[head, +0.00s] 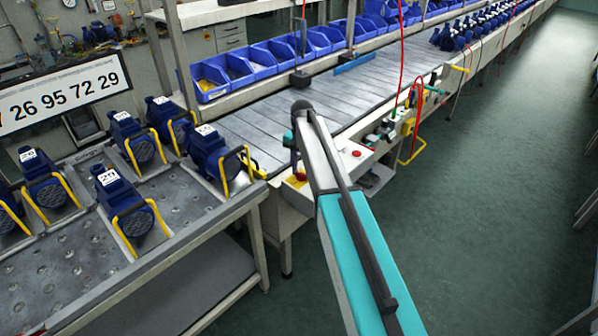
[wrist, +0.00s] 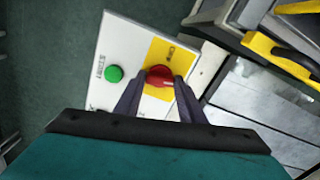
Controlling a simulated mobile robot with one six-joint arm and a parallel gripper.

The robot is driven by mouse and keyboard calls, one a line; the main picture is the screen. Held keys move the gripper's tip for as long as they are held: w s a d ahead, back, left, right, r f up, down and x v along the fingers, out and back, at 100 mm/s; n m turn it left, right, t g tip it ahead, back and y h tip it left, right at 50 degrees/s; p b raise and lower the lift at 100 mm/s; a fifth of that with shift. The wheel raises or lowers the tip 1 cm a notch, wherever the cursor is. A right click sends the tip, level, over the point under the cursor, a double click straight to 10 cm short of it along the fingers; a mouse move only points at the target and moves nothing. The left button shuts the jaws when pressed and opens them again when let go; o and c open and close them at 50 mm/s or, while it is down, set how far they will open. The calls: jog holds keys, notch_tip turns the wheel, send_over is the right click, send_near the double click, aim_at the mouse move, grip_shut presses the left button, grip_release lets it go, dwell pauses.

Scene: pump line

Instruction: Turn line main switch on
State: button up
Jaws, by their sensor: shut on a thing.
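The line main switch is a red rotary knob (wrist: 159,75) on a yellow plate (wrist: 157,52), set in a white control panel (wrist: 120,40) in the wrist view. My gripper (wrist: 158,86) is shut on the red knob, with one dark finger on each side of it. Small lettering stands by the knob, too small to read. In the head view the knob (head: 299,176) shows as a bit of red at the near end of the conveyor, below the end of my arm. My fingers are mostly hidden there.
A green button (wrist: 114,73) is beside the knob on the panel. The conveyor (head: 270,125) runs back to the right, with blue bins (head: 270,55) behind it. A bench (head: 190,215) with several blue pumps stands left. The floor (head: 490,190) at right is clear.

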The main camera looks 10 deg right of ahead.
aim_at(302, 174)
jog(key=shift+s+m, duration=0.15)
jog(key=shift+m, duration=1.35)
jog(key=o, duration=1)
jog(key=shift+o, duration=0.2)
jog(key=shift+r, duration=0.15)
notch_tip(302, 174, up, 14)
jog(key=b, duration=0.2)
jog(key=shift+f+b, duration=0.25)
jog(key=shift+b, duration=0.15)
